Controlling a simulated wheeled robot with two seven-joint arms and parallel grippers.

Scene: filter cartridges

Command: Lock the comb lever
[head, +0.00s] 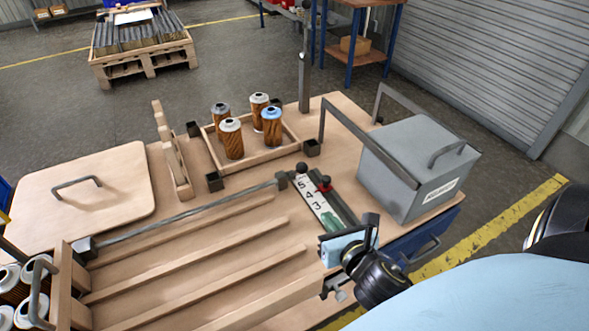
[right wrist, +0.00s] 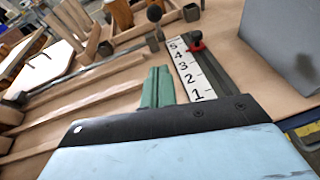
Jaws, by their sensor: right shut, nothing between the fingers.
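A lever with a black ball knob (head: 301,168) stands at the far end of the numbered white scale (head: 313,198). A red knob (head: 324,184) sits on the dark rail right of the scale and also shows in the right wrist view (right wrist: 196,42). A green block (head: 330,218) is at the scale's near end. I cannot tell which part is the comb lever's lock. My right gripper (head: 345,243) is shut and empty, nearer to me than the green block and apart from both knobs. My left gripper is out of view.
A wooden tray (head: 217,152) holds several cartridges behind the scale. A grey box (head: 408,170) with tall handles stands to the right. Wooden rails (head: 190,260) and a long metal rod (head: 180,217) lie left of the scale. White-topped cartridges (head: 28,275) stand at far left.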

